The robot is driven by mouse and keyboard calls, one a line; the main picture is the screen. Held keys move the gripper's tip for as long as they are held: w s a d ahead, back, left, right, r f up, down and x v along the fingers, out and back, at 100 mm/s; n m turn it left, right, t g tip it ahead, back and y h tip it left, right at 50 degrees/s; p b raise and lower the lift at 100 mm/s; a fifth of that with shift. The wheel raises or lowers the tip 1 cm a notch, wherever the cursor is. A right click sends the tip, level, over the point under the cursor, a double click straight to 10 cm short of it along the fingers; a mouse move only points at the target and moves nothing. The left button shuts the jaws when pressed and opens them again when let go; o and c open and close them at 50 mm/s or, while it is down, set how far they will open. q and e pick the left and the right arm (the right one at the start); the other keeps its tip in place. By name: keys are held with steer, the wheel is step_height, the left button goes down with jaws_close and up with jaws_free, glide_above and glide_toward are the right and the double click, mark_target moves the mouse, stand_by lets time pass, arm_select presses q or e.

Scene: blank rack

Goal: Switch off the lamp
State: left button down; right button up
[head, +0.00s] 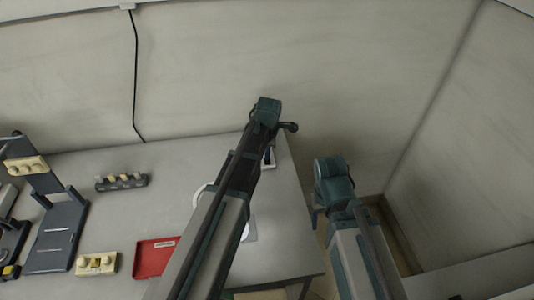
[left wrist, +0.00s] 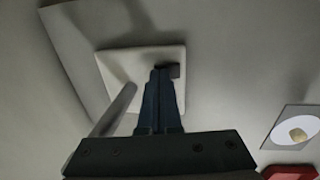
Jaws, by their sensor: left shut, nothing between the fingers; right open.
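In the left wrist view the lamp shows as a pale square base (left wrist: 118,62) with a grey post (left wrist: 113,112) rising from it. A small dark block, apparently its switch (left wrist: 174,71), sits on the base. My left gripper (left wrist: 159,72) is shut and empty, its tips beside or over that block; I cannot tell if they touch. In the head view my left arm hides most of the lamp; a bit of its base (head: 271,157) shows. My right gripper (head: 316,214) is open, beyond the table's right edge, its fingers mostly hidden. Whether the lamp is lit is unclear.
A red tray (head: 155,258), a beige block with knobs (head: 97,264), a dark rack strip (head: 122,182) and a dark stand (head: 58,236) occupy the left of the table (head: 170,158). A grey square with a white disc (left wrist: 283,133) lies right of the lamp base in the wrist view.

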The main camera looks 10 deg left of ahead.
arm_select(q)
steer(key=shift+w+f, duration=0.15)
steer(key=shift+w, duration=0.05)
steer(key=shift+w+a+f+g+h+b, duration=0.1)
steer(key=shift+f+g+h+b, duration=0.15)
steer(key=shift+g+b, duration=0.3)
steer(key=shift+r, duration=0.1)
steer(key=shift+s, duration=0.25)
stand_by(0.6)
